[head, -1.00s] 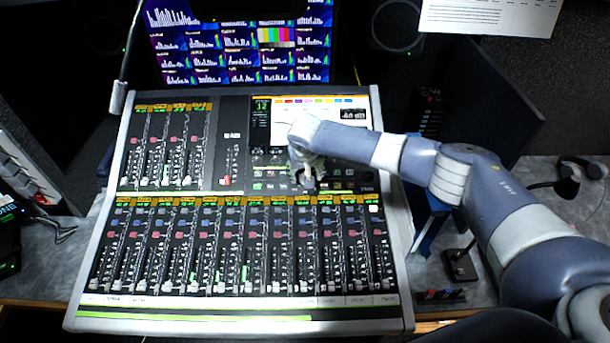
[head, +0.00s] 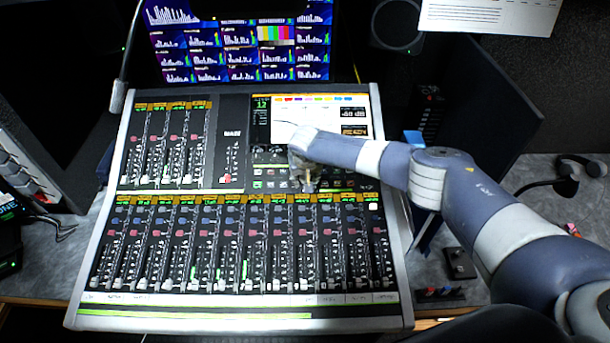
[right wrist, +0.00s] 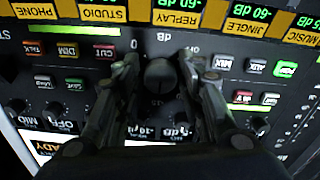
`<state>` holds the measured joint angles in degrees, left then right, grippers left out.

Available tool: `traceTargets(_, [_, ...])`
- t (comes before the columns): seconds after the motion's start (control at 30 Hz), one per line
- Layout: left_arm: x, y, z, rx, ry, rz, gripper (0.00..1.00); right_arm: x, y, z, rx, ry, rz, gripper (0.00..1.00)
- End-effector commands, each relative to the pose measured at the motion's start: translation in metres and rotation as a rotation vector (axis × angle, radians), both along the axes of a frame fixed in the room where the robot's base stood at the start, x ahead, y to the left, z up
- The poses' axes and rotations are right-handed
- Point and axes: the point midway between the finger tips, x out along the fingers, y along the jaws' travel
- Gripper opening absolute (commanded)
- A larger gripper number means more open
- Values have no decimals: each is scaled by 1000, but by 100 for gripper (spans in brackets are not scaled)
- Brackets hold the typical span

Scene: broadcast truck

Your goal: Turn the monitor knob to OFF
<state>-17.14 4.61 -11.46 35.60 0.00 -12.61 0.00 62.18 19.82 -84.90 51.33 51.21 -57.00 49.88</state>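In the right wrist view a round dark knob (right wrist: 160,76) sits on the console panel, with "0", "dB" and partly hidden lettering around it. My right gripper (right wrist: 161,72) is open, with one finger on each side of the knob. A narrow dark gap seems to show on both sides; contact cannot be told. In the head view my right gripper (head: 308,184) is over the middle of the mixing console (head: 232,150), just below its screen, and it hides the knob there. The knob's pointer direction is not clear. My left gripper is not in view.
Small knobs and coloured buttons surround the knob in the right wrist view. Fader rows (head: 230,250) fill the console's front. A monitor wall (head: 240,45) stands behind it. A headset (head: 565,180) and a small switch box (head: 440,294) lie to the right.

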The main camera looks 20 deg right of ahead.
Motion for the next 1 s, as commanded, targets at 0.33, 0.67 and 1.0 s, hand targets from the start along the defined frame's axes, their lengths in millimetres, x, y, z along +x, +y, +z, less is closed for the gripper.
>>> traceTargets(0.33, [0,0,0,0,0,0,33,0,0,0,-4,1,6,5])
traceTargets(0.67, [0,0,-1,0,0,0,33,-1,0,-1,-51,16,126,5])
traceTargets(1.0, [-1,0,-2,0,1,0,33,0,-1,-1,-164,49,404,5])
